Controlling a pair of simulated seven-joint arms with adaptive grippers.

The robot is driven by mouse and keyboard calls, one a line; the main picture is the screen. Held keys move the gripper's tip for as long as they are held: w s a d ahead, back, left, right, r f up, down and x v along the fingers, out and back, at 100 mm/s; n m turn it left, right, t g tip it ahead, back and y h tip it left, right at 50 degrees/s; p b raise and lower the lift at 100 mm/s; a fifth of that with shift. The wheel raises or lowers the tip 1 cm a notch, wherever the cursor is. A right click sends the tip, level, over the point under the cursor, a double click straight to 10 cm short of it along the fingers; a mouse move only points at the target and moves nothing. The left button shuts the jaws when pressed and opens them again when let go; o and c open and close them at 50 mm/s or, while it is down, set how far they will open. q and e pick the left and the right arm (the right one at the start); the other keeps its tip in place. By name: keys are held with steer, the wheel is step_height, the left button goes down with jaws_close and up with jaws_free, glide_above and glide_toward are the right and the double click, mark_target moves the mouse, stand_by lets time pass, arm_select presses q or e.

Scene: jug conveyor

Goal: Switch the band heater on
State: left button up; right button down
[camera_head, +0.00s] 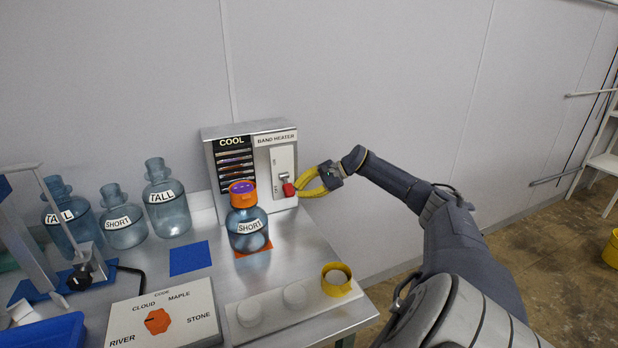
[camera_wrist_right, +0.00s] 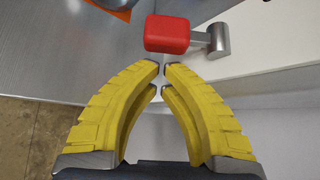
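The band heater box (camera_head: 208,158) stands against the wall, with a dark "COOL" panel and a white "BAND HEATER" panel. Its lever has a red knob (camera_head: 289,190), low on the white panel; this red knob also shows in the right wrist view (camera_wrist_right: 172,34), on a grey metal arm. My right gripper (camera_head: 299,188) has yellow fingers and is just right of the knob. In the right wrist view its fingertips (camera_wrist_right: 162,68) nearly meet with nothing between them, just short of the knob. My left gripper is not in view.
A blue "SHORT" jug (camera_head: 247,225) with an orange and purple top stands before the box on an orange mat. Several labelled jugs (camera_head: 168,208) stand left. A dial board (camera_head: 160,315) and a white strip with a yellow ring (camera_head: 337,280) lie in front.

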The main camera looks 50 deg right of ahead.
steer(key=shift+x, duration=0.9)
